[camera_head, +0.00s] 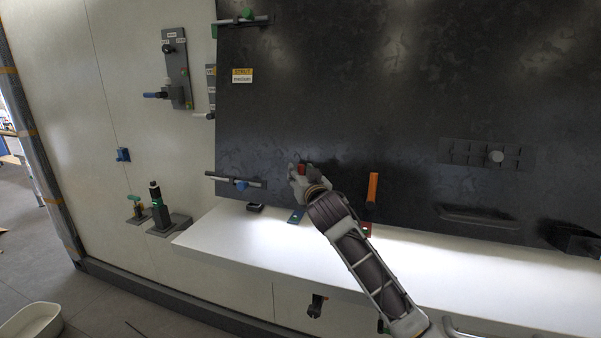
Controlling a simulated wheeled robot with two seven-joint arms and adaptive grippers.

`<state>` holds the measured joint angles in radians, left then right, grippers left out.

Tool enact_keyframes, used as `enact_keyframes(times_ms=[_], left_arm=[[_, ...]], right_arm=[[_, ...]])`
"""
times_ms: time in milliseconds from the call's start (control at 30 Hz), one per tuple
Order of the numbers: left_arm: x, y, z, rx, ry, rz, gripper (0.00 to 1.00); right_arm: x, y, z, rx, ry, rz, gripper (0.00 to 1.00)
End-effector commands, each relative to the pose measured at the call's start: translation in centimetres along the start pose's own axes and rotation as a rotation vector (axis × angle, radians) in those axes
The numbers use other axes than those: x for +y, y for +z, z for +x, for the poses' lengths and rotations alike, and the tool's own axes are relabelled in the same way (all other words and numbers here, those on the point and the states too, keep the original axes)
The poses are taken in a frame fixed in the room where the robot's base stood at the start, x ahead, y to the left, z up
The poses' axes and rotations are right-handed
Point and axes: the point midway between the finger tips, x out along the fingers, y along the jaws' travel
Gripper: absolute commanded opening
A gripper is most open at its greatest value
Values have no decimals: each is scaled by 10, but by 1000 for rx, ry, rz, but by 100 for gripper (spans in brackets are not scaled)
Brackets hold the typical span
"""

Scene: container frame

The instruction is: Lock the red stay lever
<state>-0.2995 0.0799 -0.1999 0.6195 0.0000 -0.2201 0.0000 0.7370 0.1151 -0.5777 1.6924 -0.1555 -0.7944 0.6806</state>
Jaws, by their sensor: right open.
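My right gripper (297,174) is open at the lower part of the dark panel, its arm rising from the lower right. A small red part (302,169) shows at its fingertips. It may be the red stay lever, but the gripper covers most of it. I cannot tell whether the fingers touch it. An upright orange handle (373,188) stands on the panel to the right of the gripper. My left gripper is not in view.
A white shelf (230,235) runs below the dark panel (400,80). A bar with a blue knob (241,184) is at the panel's lower left.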

Motion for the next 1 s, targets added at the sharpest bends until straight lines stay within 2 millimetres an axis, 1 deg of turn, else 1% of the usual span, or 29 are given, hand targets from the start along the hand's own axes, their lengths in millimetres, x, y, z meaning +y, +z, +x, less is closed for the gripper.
enact_keyframes(times_ms=[200,500,567,833,1000], left_arm=[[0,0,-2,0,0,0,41],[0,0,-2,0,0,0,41],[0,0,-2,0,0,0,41],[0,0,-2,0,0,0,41],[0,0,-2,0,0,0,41]], right_arm=[[0,0,7,0,-1,0,41],[0,0,7,0,-1,1,41],[0,0,7,0,-1,1,34],[0,0,7,0,0,0,0],[0,0,7,0,0,0,0]])
